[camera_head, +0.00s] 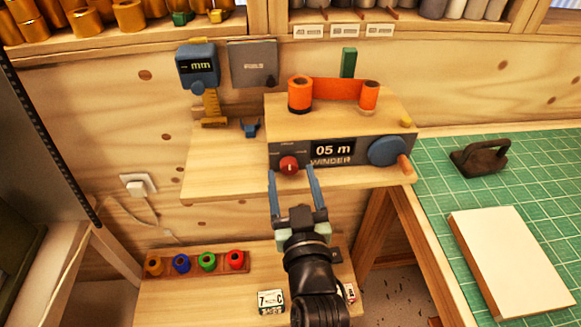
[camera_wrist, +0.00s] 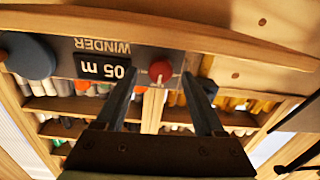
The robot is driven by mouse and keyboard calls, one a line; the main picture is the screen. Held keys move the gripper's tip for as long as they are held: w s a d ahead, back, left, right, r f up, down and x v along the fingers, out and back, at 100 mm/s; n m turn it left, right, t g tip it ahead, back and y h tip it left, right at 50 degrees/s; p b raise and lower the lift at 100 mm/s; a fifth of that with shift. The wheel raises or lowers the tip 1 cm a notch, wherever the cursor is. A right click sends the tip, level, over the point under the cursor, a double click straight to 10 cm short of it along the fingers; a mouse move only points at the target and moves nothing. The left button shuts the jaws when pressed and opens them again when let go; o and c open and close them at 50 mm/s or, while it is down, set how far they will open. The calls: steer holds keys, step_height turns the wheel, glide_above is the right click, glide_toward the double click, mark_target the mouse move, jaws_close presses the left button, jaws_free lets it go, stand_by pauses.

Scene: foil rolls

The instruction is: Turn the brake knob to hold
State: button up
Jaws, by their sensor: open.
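The brake knob (camera_head: 289,166) is a small red round knob with a pale pointer line, on the left of the winder's dark front panel. The winder (camera_head: 342,124) is a wooden box whose display reads "05 m". My gripper (camera_head: 295,178) is open, its two bluish fingers reaching up toward the panel, one on each side of the knob in the picture. In the wrist view the red knob (camera_wrist: 161,70) shows upside down between the spread fingers (camera_wrist: 160,82), beyond their tips or close to them. I cannot tell whether they touch it. Small labels around the knob are too small to read.
A blue crank disc (camera_head: 387,151) with an orange handle sits on the panel's right. Orange foil rolls (camera_head: 300,94) stand on top of the winder. A blue gauge reading "mm" (camera_head: 198,65) hangs to the left. A green cutting mat (camera_head: 440,187) lies at right.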

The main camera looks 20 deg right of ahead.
steer(key=shift+x, duration=1)
jaws_close()
